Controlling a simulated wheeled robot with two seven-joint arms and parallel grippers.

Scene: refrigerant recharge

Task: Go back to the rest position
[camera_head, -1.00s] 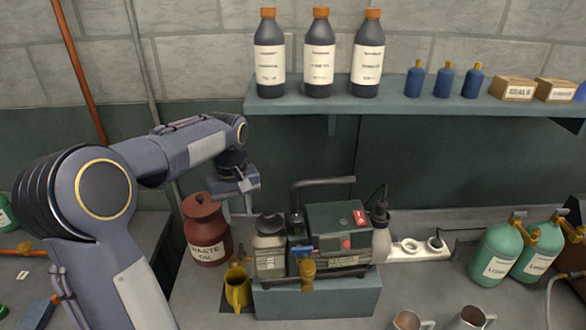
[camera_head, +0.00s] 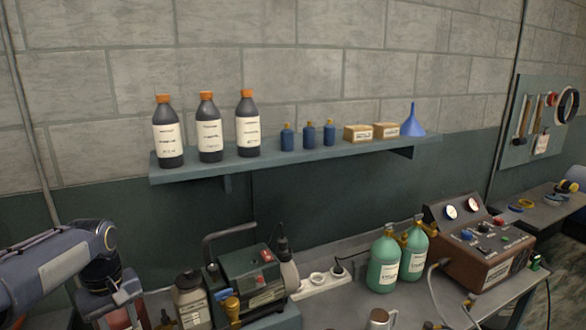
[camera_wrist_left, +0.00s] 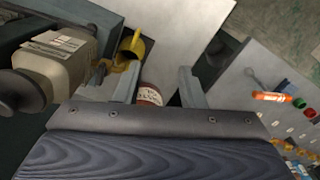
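My left arm comes in at the lower left of the head view, with its gripper (camera_head: 98,303) left of the green vacuum pump (camera_head: 250,277). In the left wrist view the two fingers of the left gripper (camera_wrist_left: 160,86) stand well apart with nothing held between them. The red waste oil can (camera_wrist_left: 150,95) shows beyond the gap, apart from the fingers. My right arm and gripper are in neither view.
A shelf (camera_head: 300,156) with dark bottles runs along the wall. Green cylinders (camera_head: 384,264) and a gauge unit (camera_head: 478,245) stand at the right of the bench.

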